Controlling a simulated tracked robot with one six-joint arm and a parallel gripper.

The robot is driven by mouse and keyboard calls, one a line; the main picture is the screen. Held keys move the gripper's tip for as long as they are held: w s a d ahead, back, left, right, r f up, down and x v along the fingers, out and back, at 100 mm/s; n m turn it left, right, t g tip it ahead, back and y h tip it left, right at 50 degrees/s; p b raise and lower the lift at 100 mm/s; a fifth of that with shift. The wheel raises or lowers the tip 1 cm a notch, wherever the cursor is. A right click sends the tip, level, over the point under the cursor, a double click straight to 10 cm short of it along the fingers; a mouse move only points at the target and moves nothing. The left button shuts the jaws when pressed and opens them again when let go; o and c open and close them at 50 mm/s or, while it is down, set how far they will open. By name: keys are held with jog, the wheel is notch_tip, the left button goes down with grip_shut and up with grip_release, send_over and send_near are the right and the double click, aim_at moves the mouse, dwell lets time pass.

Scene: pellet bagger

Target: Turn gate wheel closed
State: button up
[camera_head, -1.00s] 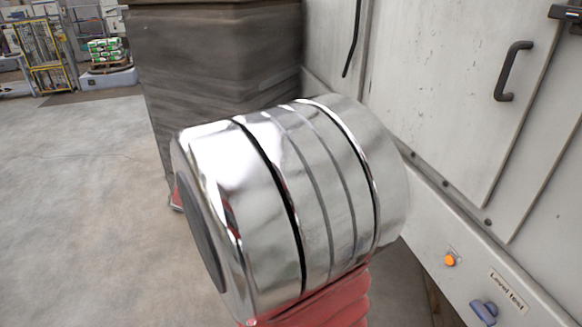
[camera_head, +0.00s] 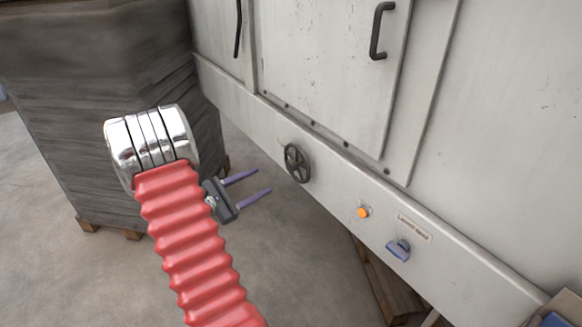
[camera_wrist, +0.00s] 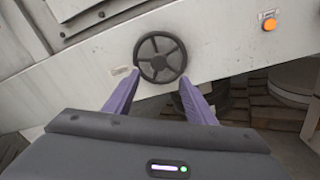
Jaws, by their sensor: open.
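The gate wheel (camera_head: 297,163) is a small dark spoked handwheel on the lower panel of the pale grey machine. In the wrist view the wheel (camera_wrist: 160,57) is just beyond my fingertips, near the top centre. My gripper (camera_head: 264,181) has two purple fingers, open and empty, pointing toward the wheel from its left. In the wrist view my gripper (camera_wrist: 156,82) has one finger toward each side of the wheel's lower part. I cannot tell whether the fingers touch it; in the head view a gap shows between them and the wheel.
An orange button (camera_head: 363,212) and a blue knob (camera_head: 398,250) beside a label (camera_head: 414,228) sit right of the wheel. A black door handle (camera_head: 381,30) is above. A dark wrapped pallet load (camera_head: 90,80) stands left. A wooden pallet (camera_head: 385,285) lies below the panel.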

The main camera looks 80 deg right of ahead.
aim_at(288, 167)
jog(key=shift+d+f, duration=0.15)
jog(key=shift+d, duration=0.1)
jog(key=shift+s+d, duration=0.1)
jog(key=x, duration=1.3)
jog(key=shift+d, duration=0.3)
grip_shut()
dwell(0.4)
